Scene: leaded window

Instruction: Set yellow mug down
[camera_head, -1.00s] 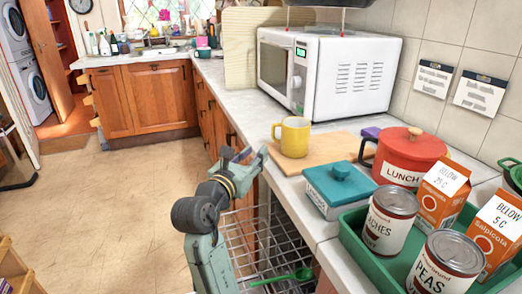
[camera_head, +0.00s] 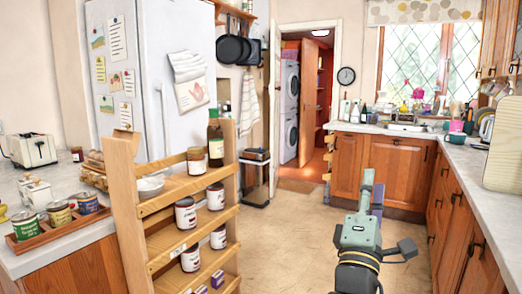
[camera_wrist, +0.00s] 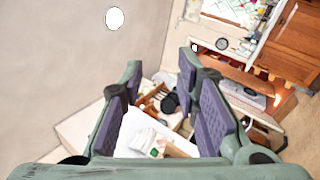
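The yellow mug is not recognisable in either current view. My gripper (camera_head: 371,192) shows in the head view in front of the wooden base cabinets, over the open floor, seen from behind. In the wrist view my gripper (camera_wrist: 160,72) has its two purple-padded fingers wide apart. No mug is between them; the room shows through the gap, small and far off.
A wooden shelf rack (camera_head: 160,215) with cans and bottles stands left, beside a counter with a tray of tins (camera_head: 57,222). A white worktop (camera_head: 470,170) runs along the right. The floor (camera_head: 290,235) between is clear.

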